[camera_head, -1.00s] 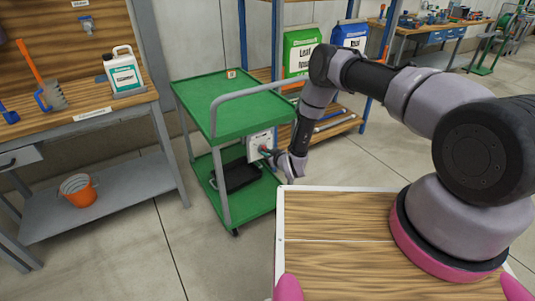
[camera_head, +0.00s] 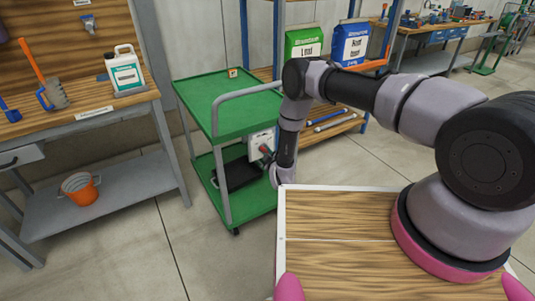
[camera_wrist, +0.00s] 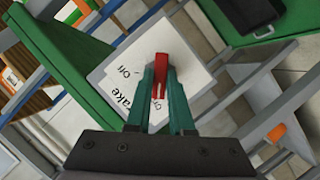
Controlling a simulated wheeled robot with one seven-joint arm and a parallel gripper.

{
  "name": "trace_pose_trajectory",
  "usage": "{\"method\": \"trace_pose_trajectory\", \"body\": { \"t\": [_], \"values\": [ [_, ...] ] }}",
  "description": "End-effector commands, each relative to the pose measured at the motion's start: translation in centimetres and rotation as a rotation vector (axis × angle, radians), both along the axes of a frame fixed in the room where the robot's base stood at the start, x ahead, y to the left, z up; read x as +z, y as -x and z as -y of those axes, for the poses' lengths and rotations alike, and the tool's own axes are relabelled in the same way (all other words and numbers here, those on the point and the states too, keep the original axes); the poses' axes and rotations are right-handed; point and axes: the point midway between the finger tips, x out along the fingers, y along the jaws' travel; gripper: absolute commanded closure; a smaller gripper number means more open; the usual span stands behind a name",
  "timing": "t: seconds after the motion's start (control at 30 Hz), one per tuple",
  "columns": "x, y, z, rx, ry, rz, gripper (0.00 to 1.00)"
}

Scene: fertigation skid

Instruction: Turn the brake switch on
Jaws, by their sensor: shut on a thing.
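The brake switch is a white plate (camera_wrist: 115,70) on the side of the green cart, with a red lever (camera_wrist: 161,66). In the wrist view the plate carries the lettering "Off" and part of the word "Brake"; another label is partly covered by the lever and fingers. My gripper (camera_wrist: 160,88) has its two green fingers shut on the red lever, one on each side. In the head view the white plate (camera_head: 261,141) shows at the cart's right end, with my gripper (camera_head: 266,155) at it, partly hidden by my wrist.
The green cart (camera_head: 205,88) has a grey push handle (camera_head: 257,89) above the switch and a black tray (camera_head: 238,174) on its lower shelf. A workbench (camera_head: 90,118) stands to the left and a shelf rack with bags (camera_head: 304,42) behind. Open floor lies in front.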

Motion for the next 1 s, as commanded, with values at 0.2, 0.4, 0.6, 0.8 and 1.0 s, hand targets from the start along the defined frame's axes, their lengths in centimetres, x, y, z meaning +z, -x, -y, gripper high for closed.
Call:
{"method": "trace_pose_trajectory", "body": {
  "t": [0.2, 0.4, 0.6, 0.8, 1.0],
  "values": [
    [0.0, 0.0, 0.0, 0.001, 0.011, 0.007, 1.00],
    [0.0, 0.0, 0.0, 0.001, 0.011, 0.007, 1.00],
    [0.0, 0.0, 0.0, 0.000, 0.010, 0.006, 0.50],
    [0.0, 0.0, 0.0, 0.000, 0.009, 0.006, 0.50],
    [0.2, 1.1, 0.4, 0.000, 0.011, 0.004, 0.50]
  ]
}}
